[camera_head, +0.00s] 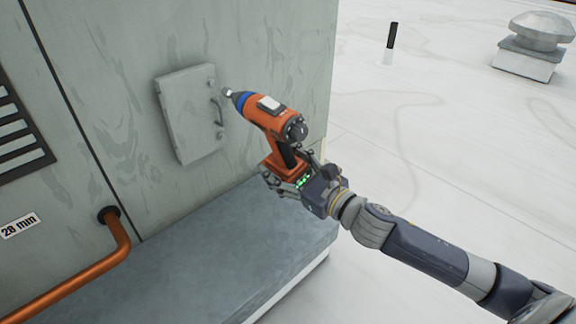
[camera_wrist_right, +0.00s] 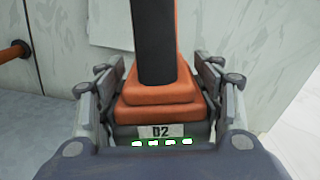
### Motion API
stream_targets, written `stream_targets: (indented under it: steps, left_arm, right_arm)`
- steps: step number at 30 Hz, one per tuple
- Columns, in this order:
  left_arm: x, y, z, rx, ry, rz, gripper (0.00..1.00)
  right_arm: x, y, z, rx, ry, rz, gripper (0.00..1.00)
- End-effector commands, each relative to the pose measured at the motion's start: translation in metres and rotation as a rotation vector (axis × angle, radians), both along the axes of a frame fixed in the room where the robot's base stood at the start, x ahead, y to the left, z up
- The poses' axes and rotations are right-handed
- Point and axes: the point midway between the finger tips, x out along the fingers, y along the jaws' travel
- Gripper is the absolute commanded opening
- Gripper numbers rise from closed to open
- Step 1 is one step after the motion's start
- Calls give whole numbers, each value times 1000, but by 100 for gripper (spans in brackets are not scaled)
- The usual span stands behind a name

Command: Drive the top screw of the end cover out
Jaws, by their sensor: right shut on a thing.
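The end cover (camera_head: 186,118) is a pale grey panel with a dark handle on the cooler wall. Its top screw (camera_head: 211,84) shows as a small round head at the upper right corner, and a lower screw (camera_head: 220,135) sits at the right edge. My right gripper (camera_head: 287,176) is shut on the base of an orange and blue power driver (camera_head: 268,115). The driver's tip is near the cover's upper right edge, to the right of the top screw; I cannot tell its depth gap. The right wrist view shows the driver's orange base (camera_wrist_right: 158,100) between both fingers. My left gripper is out of view.
A grey ledge (camera_head: 210,235) runs below the cooler wall. A copper pipe (camera_head: 75,280) enters the wall at lower left, near a "28 mm" label (camera_head: 20,226). A louvre vent (camera_head: 18,130) is at far left. The pale roof at right is open, with a vent cap (camera_head: 537,40) far off.

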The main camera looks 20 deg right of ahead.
Motion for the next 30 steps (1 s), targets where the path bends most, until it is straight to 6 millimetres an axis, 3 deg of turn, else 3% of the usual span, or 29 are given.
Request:
stream_targets:
  steps: [1, 15, 30]
  left_arm:
    - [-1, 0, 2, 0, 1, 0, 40]
    - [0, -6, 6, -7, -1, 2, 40]
    - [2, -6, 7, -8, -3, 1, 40]
  right_arm:
    - [4, 2, 7, 2, -12, 2, 0]
    - [31, 12, 6, 1, -11, 2, 0]
    - [38, 15, 6, 1, -11, 4, 0]
